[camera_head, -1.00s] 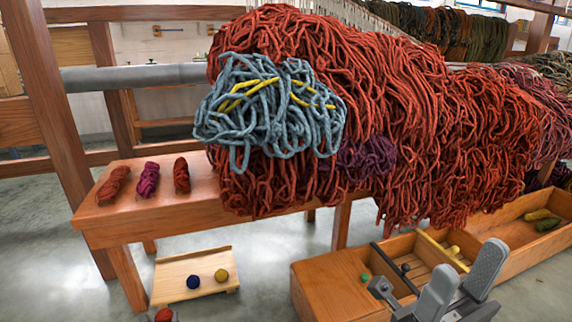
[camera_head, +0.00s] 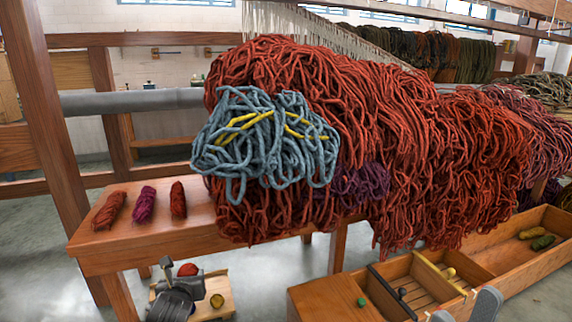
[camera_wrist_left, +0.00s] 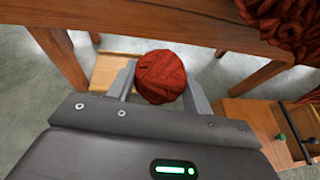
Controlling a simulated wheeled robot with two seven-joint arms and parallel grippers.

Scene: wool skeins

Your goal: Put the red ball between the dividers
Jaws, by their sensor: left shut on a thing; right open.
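The red ball (camera_head: 188,269) is a wound wool ball held in my left gripper (camera_head: 180,276), above the low pale wooden stand at the lower left. In the left wrist view the ball (camera_wrist_left: 161,77) sits between the two fingers (camera_wrist_left: 160,85), clear of the crate. The wooden crate (camera_head: 320,298) stands on the floor at the lower right. A black divider (camera_head: 390,291) and a yellow divider (camera_head: 440,273) cross it, with a slatted gap between them. My right gripper (camera_head: 468,308) is open at the bottom edge, partly cut off, in front of the crate.
The stand (camera_head: 228,290) carries a yellow ball (camera_head: 217,300). A bench (camera_head: 130,240) with several small skeins and a large red wool heap (camera_head: 440,150) overhangs the floor behind. Green (camera_head: 361,302) and dark (camera_head: 402,292) knobs show at the crate; green and yellow skeins (camera_head: 540,240) lie in its far end.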

